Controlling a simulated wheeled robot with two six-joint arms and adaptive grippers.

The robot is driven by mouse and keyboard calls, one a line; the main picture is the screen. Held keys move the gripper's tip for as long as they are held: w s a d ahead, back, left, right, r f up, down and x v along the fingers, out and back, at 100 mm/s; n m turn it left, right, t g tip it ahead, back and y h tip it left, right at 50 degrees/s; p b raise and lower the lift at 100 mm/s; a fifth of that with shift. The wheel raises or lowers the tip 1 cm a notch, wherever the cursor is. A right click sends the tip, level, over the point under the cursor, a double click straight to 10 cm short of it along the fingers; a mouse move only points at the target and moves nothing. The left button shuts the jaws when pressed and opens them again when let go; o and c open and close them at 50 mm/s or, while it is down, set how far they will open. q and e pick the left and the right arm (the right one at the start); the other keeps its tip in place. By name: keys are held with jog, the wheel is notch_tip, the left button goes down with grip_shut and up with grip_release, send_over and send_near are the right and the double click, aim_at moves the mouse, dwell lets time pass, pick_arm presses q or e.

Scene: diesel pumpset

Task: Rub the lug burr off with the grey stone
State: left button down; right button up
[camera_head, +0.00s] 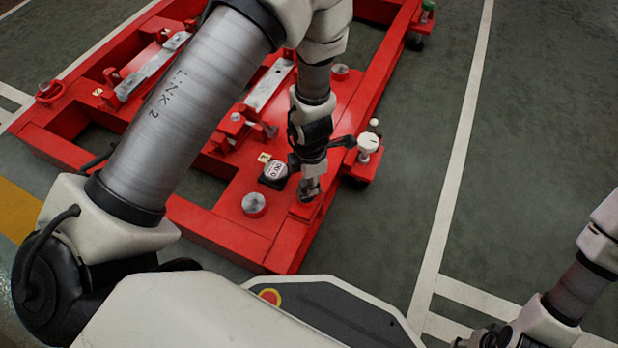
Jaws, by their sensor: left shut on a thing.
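My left gripper (309,184) points down over the near right corner of the red frame (225,222). It is shut on a small grey piece, which looks like the grey stone; the fingers hide most of it. Just below the fingertips is a small raised red block (303,209), which looks like the lug. I cannot tell whether the stone touches it, and no burr can be made out. My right gripper (484,338) is low at the bottom right edge, partly cut off, far from the frame.
A white-topped knob (368,143) stands on a side bracket to the right. Open green floor (420,170) lies right of the frame.

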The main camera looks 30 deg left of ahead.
pick_arm(q)
jog(key=shift+a+f, duration=0.15)
jog(key=shift+a, duration=0.2)
jog(key=shift+s+f+b, duration=0.15)
jog(key=shift+s+b, duration=0.05)
jog(key=shift+b, duration=0.45)
jog(key=shift+s+b, duration=0.3)
jog(key=shift+b, duration=0.3)
jog(key=shift+s+r, duration=0.15)
jog(key=shift+r, duration=0.05)
jog(key=shift+s+f+b, duration=0.1)
jog(key=shift+s+b, duration=0.15)
jog(key=shift+b, duration=0.4)
jog(key=shift+s+r, duration=0.2)
jog(key=shift+s+d+f+b, duration=0.1)
jog(key=shift+s+f+b, duration=0.15)
jog(key=shift+b, duration=0.75)
jog(key=shift+s, duration=0.2)
jog(key=shift+s+r, duration=0.1)
jog(key=shift+r, duration=0.25)
jog(key=shift+w+p, duration=0.35)
jog(key=shift+p, duration=0.3)
jog(key=shift+w+f, duration=0.15)
jog(key=shift+w, duration=0.05)
jog(key=shift+w+r+p, duration=0.2)
jog(key=shift+w+p, duration=0.15)
jog(key=shift+p, duration=0.6)
jog(key=shift+w+f+p, duration=0.15)
jog(key=shift+w+p, duration=0.05)
jog(key=shift+p, duration=0.15)
